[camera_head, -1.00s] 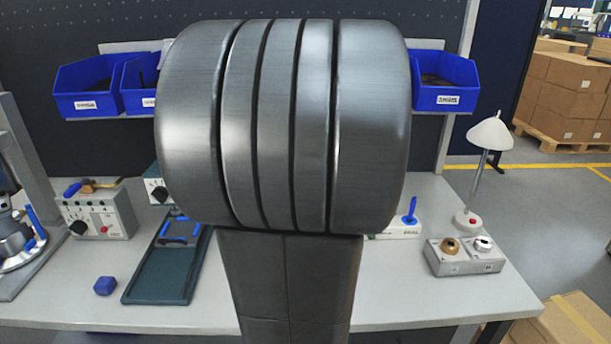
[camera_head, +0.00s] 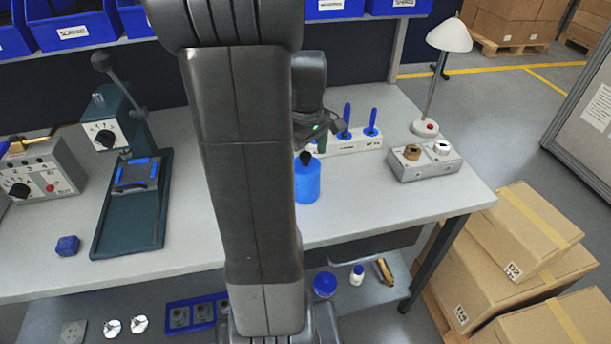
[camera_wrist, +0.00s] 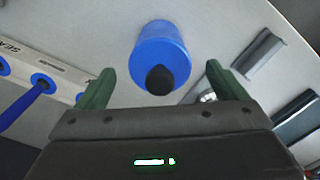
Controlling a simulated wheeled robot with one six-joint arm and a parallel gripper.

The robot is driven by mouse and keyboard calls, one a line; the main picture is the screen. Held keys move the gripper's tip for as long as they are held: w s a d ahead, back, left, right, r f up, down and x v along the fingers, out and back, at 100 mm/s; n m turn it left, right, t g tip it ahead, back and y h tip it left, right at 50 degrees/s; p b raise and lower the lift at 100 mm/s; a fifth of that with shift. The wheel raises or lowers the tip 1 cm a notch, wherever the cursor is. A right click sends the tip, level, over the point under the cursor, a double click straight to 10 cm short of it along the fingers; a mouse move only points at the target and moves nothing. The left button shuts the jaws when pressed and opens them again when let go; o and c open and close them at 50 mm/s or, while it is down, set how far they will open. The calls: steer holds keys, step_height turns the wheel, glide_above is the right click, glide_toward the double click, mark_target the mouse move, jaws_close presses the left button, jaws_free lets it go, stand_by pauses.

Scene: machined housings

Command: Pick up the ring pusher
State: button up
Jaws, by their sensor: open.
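A blue cylinder with a black knob, which I take to be the ring pusher (camera_head: 308,182), stands on the workbench just right of my arm in the head view. In the wrist view the ring pusher (camera_wrist: 158,50) lies between and slightly beyond the green fingertips of my gripper (camera_wrist: 160,68). The fingers are apart, with a gap on both sides of it, and hold nothing. In the head view my gripper (camera_head: 322,128) is above and behind the ring pusher, and its fingers are mostly hidden.
A white stand with blue-handled tools (camera_head: 365,140) is close behind the ring pusher. A grey box with two round parts (camera_head: 425,160) and a lamp (camera_head: 436,75) stand to the right. A dark green press (camera_head: 130,215) and a small blue block (camera_head: 67,245) are at left.

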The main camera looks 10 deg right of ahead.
mark_target(305, 164)
step_height(305, 164, down, 4)
steer(key=shift+w+a+f, duration=0.1)
steer(key=shift+w+f, duration=0.05)
steer(key=c, duration=1.1)
steer(key=shift+c, duration=0.2)
steer(key=shift+r, duration=0.2)
